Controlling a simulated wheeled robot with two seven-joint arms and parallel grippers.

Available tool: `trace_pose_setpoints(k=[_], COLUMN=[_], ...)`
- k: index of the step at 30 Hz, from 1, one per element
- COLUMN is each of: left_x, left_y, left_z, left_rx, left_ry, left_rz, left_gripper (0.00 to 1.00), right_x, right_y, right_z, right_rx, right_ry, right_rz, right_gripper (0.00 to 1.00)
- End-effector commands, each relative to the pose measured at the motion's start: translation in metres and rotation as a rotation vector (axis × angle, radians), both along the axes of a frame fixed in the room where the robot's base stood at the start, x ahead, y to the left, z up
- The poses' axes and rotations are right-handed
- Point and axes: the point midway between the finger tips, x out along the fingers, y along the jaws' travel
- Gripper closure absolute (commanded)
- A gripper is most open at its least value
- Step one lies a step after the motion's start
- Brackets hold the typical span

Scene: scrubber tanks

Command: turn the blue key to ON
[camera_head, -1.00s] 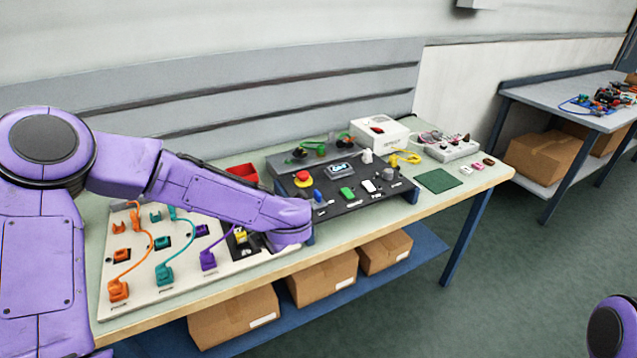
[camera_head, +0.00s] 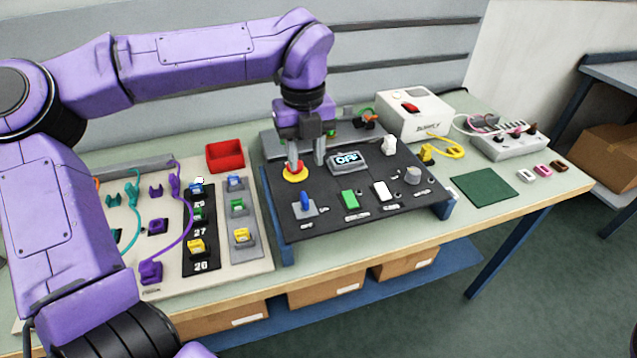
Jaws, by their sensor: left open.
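The blue key (camera_head: 305,201) stands upright on a small grey plate near the front left of the dark control panel (camera_head: 325,222). A display (camera_head: 348,161) behind it reads OFF. My left gripper (camera_head: 306,162) points down over the back left of the panel, behind the blue key and apart from it. Its two fingers are open with nothing seen between them. The left finger overlaps the red button with its yellow base (camera_head: 294,176); I cannot tell whether they touch. My right gripper is not in view.
The panel also carries a green switch (camera_head: 350,199), a white switch (camera_head: 382,191) and a grey knob (camera_head: 413,175). Left is a board with cables and blue, green and yellow pieces. A red bin (camera_head: 225,155) and a white box (camera_head: 415,116) stand behind.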

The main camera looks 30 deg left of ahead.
Motion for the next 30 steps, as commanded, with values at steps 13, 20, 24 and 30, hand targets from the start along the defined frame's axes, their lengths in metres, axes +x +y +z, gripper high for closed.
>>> trace_pose_setpoints(k=[13,20,24,30], left_x=[-0.002,-0.001,-0.001,-0.001], left_y=[0.001,0.000,0.000,0.000], left_z=[-0.087,-0.098,-0.098,-0.098], left_rx=[0.002,0.002,0.002,0.002], left_ry=[0.001,-0.001,-0.001,-0.001], left_rz=[-0.001,-0.003,-0.004,-0.004], left_gripper=[0.60,0.60,0.60,1.00], right_x=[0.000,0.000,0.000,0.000], right_y=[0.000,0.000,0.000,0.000], right_z=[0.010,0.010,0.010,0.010], right_rx=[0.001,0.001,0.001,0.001], right_ry=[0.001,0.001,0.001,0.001], right_rz=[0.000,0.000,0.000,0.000], right_gripper=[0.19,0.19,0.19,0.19])
